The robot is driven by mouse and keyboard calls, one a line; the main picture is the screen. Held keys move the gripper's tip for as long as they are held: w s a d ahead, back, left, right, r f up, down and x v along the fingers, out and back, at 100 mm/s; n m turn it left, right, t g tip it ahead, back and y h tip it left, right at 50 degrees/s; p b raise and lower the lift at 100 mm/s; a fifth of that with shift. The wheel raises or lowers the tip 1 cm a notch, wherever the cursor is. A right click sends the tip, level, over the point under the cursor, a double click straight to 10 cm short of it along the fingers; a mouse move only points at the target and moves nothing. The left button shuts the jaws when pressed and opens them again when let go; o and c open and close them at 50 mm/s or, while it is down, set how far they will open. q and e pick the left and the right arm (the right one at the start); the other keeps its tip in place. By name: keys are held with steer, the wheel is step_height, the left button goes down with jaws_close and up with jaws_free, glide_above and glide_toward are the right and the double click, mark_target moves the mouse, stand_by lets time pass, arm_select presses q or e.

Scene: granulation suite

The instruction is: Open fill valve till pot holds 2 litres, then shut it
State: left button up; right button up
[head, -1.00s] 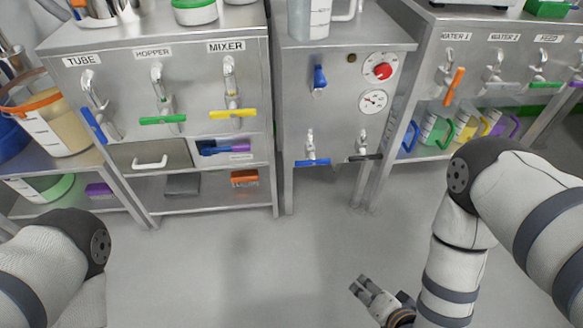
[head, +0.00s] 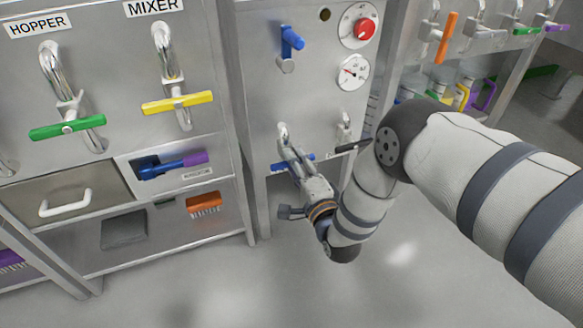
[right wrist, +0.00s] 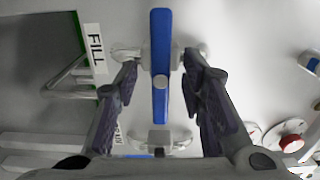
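The fill valve is a tap with a blue bar handle (head: 303,160) low on the grey cabinet front. In the head view the handle lies roughly level, partly hidden by my right gripper (head: 291,158). In the right wrist view the blue handle (right wrist: 160,70) stands between the two dark fingers of my right gripper (right wrist: 162,92), with a visible gap on each side. That gripper is open and not closed on it. A FILL label (right wrist: 97,48) is beside the handle. My left gripper is out of view. I cannot make out the pot or its level.
A black-handled tap (head: 346,130) is close right of the fill valve. Above are a blue lever (head: 291,40), a red knob (head: 365,29) and a gauge (head: 353,72). Yellow (head: 178,103) and green (head: 68,129) tap handles are left. Floor in front is clear.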

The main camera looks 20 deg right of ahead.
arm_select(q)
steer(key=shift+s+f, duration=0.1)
arm_select(e)
steer(key=shift+w, duration=0.5)
jaws_close()
steer(key=n+p, duration=0.1)
steer(key=n, duration=0.3)
steer(key=shift+r, duration=0.15)
steer(key=n+p, duration=0.1)
steer(key=n, duration=0.3)
steer(key=shift+n+p, duration=0.3)
steer(key=n, duration=0.4)
steer(key=shift+p, duration=0.4)
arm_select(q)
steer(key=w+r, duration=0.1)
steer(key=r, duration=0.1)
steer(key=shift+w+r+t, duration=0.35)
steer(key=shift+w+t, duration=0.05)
arm_select(e)
steer(key=n, duration=0.5)
steer(key=shift+a, duration=0.1)
steer(key=shift+n, duration=0.3)
